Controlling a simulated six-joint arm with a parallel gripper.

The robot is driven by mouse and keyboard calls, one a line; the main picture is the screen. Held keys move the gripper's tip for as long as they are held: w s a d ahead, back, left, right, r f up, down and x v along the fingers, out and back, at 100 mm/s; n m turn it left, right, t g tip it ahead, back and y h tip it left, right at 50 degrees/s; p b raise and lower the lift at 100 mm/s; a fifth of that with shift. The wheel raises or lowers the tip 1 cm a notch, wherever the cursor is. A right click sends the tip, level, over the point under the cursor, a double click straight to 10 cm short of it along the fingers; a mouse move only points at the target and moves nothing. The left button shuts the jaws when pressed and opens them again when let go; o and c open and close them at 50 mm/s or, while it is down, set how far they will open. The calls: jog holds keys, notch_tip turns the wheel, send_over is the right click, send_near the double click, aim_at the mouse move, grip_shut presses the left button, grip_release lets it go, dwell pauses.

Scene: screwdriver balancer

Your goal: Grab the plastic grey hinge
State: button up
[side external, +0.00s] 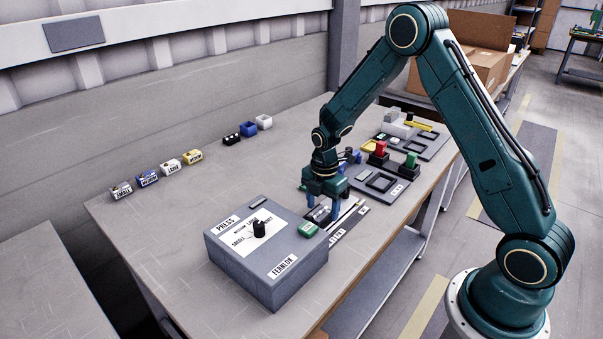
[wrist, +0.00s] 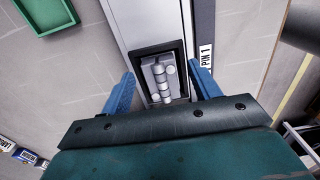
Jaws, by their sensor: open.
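The grey hinge (wrist: 162,80) lies in a black-rimmed recess (wrist: 137,57) of a light grey fixture, seen in the wrist view. Its knuckles run along the middle, with round screw-like spots on its leaves. My gripper (wrist: 160,82) is open, with one blue finger on each side of the recess and the hinge between them. I cannot tell whether the fingers touch anything. In the side external view my gripper (side external: 328,212) points down beside the grey press box, and the hinge (side external: 320,212) is small and partly hidden there.
The grey press box (side external: 268,262) with a black knob stands left of my gripper. A green part (side external: 308,229) lies close by. A green tray (wrist: 45,14) shows in the wrist view. Trays with red and green parts (side external: 382,183) stand behind.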

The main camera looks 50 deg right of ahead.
aim_at(323, 209)
dwell(0.4)
jog(key=c, duration=1.1)
jog(key=shift+r, duration=0.1)
notch_tip(323, 209, up, 20)
jog(key=shift+f, duration=0.1)
dwell(0.4)
